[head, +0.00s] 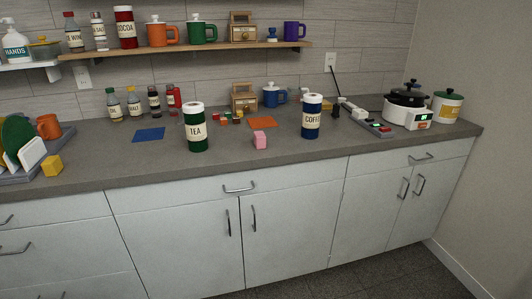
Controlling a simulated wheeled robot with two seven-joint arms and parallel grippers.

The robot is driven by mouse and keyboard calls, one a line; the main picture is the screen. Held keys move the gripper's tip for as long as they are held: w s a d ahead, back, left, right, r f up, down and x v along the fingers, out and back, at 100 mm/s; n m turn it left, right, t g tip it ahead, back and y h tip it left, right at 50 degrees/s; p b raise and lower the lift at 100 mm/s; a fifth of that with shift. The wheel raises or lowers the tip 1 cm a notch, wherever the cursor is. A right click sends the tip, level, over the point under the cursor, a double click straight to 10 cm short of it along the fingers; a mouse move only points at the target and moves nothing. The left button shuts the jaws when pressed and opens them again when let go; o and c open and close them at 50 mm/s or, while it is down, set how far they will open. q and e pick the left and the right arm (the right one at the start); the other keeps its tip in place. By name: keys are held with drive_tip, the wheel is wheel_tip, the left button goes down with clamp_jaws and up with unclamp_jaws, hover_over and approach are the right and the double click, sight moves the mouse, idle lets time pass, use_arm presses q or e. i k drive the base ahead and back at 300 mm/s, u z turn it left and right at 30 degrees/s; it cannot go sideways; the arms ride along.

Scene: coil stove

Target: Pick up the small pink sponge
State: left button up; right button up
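The small pink sponge (260,139) sits on the grey countertop (230,155) near its front edge, a little right of the middle of the head view. It looks like a small upright block and nothing covers it. The green TEA canister (197,132) stands to its left and the blue COFFEE canister (312,120) to its right, both apart from it. Neither of my grippers shows in the head view.
An orange mat (264,126) and small coloured blocks (230,118) lie behind the sponge. A blue mat (148,135), a yellow block (52,166) and a dish rack are left. A power strip (378,129) and white cooker (405,111) are right. Counter in front of the sponge is clear.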

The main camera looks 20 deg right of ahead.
sight(259, 137)
drive_tip(key=u, duration=0.05)
drive_tip(key=k, duration=0.65)
drive_tip(key=z, duration=1.05)
drive_tip(key=i, duration=1.35)
drive_tip(key=u, duration=0.6)
drive_tip(key=i, duration=1.05)
drive_tip(key=u, duration=0.9)
